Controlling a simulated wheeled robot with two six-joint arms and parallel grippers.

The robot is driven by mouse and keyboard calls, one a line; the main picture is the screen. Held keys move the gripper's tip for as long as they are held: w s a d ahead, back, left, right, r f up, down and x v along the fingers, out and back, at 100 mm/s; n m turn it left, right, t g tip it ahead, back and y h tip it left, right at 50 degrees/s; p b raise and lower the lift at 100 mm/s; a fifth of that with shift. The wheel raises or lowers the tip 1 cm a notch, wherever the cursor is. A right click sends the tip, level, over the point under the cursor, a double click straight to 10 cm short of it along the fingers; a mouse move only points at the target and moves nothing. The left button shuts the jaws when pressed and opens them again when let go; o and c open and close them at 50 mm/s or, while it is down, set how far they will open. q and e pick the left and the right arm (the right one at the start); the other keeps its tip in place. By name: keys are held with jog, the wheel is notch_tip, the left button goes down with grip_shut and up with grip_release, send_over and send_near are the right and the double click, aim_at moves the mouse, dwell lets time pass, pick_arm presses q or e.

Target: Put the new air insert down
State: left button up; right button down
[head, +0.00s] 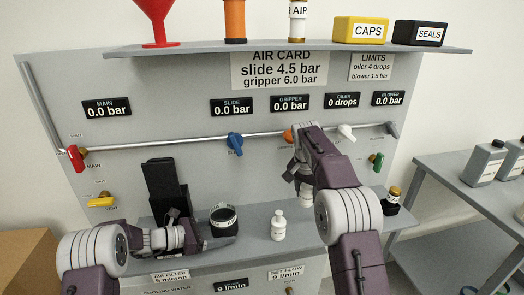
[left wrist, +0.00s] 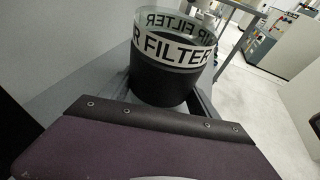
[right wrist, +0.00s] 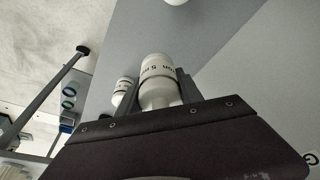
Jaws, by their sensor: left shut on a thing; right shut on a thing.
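The new air insert (right wrist: 158,80) is a small white cylinder with dark "5 micron"-like lettering, seen between the fingers of my right gripper (right wrist: 160,92) in the right wrist view. My right gripper (head: 304,188) is shut on it over the right part of the lower ledge; the arm hides most of it in the head view. My left gripper (head: 218,238) is shut on the black air filter bowl (left wrist: 163,82), which has a clear rim lettered "AIR FILTER". The bowl also shows in the head view (head: 223,222), low over the left part of the ledge.
A white bottle-like piece (head: 278,226) stands on the grey ledge (head: 258,246) between my grippers. A dark-bodied jar (head: 393,200) stands at the ledge's right end. A black upright holder (head: 165,185) is behind the left gripper. Coloured valves line the panel.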

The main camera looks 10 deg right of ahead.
aim_at(311, 201)
dwell(0.4)
jog(key=shift+f, duration=0.4)
jog(key=s, duration=0.3)
jog(key=shift+r, duration=0.6)
notch_tip(311, 201, down, 10)
jog(key=shift+f, duration=0.1)
jog(key=shift+f, duration=0.15)
jog(key=c, duration=0.8)
grip_release()
